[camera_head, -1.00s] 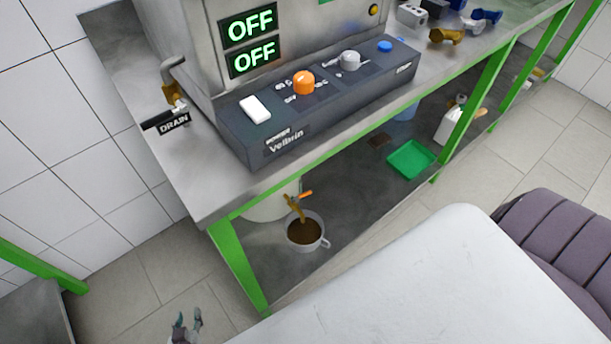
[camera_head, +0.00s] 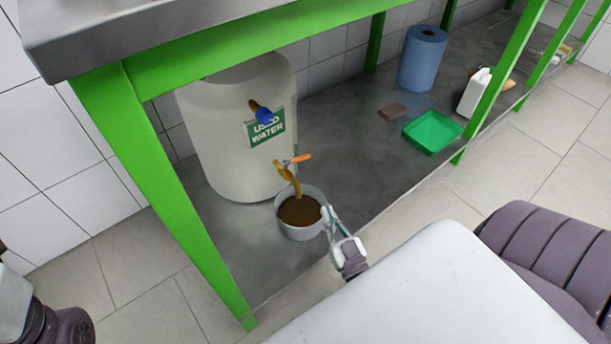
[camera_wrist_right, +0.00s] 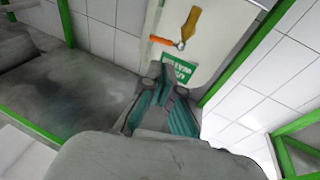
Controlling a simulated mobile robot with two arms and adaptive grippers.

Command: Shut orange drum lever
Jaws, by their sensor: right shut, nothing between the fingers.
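The white drum (camera_head: 225,140) labelled "USED WATER" stands on the lower shelf. Its lower brass tap (camera_head: 286,175) has an orange lever (camera_head: 301,158) sticking out sideways to the right. The tap hangs over a grey cup (camera_head: 300,232) of brown liquid; I cannot tell spout from any stream. My right gripper (camera_head: 328,214) is shut and empty, at the cup's right side, below the lever. In the wrist view the picture is upside down: the shut fingers (camera_wrist_right: 160,80) point toward the drum, apart from the orange lever (camera_wrist_right: 164,41). My left gripper is not visible.
A blue-handled valve (camera_head: 263,115) sits higher on the drum. A green table leg (camera_head: 170,200) stands at left. A green tray (camera_head: 432,131), blue roll (camera_head: 422,60) and white bottle (camera_head: 474,92) are farther right on the shelf. A pale surface (camera_head: 430,290) fills the foreground.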

